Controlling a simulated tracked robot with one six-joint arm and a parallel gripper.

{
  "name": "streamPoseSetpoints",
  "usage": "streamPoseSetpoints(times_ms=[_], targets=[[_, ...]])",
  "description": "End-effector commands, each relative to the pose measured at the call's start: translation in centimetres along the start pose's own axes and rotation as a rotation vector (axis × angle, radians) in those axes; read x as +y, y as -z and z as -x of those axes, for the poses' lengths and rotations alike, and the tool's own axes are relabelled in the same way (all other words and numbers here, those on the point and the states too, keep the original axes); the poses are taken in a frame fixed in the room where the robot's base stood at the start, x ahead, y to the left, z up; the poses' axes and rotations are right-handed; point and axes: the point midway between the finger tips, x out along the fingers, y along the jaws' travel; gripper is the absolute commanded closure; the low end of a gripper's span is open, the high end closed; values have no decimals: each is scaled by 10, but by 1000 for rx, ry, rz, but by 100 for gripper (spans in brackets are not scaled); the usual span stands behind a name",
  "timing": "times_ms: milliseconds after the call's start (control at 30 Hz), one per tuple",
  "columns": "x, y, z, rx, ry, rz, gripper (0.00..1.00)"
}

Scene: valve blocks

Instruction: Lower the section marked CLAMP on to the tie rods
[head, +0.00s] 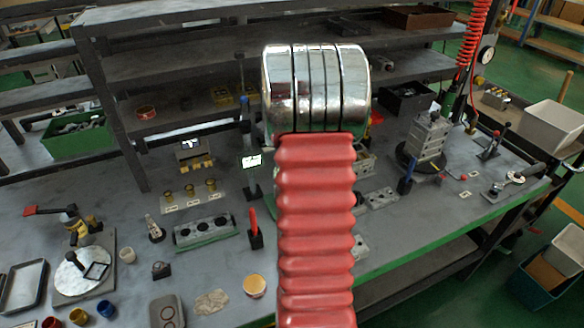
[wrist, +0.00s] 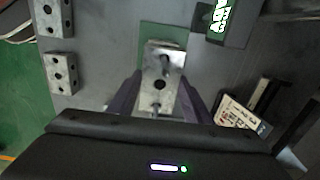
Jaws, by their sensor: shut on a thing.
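In the wrist view my gripper (wrist: 160,98) has its two dark fingers on either side of a grey metal block (wrist: 152,70) and is shut on it. The block has holes along its upper face, and slim rod-like parts show at its far and near ends. I cannot tell whether these rods pass through the holes or how high the block sits. No CLAMP marking is readable on it. A green surface (wrist: 148,30) shows beyond the block. In the head view my arm hides the gripper and the held block.
Loose drilled metal blocks (wrist: 60,73) lie to the left in the wrist view. A small display (wrist: 228,22) stands at upper right, and a labelled holder (wrist: 240,117) at lower right. In the head view, a stack of blocks (head: 428,135) stands on a dark round base.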

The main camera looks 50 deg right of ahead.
Motion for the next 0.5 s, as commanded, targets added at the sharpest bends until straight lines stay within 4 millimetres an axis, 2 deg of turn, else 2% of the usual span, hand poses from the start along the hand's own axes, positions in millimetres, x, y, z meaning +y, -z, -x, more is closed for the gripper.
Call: streamPoseSetpoints(times_ms=[500], targets=[[0,0,-8,0,0,0,92]])
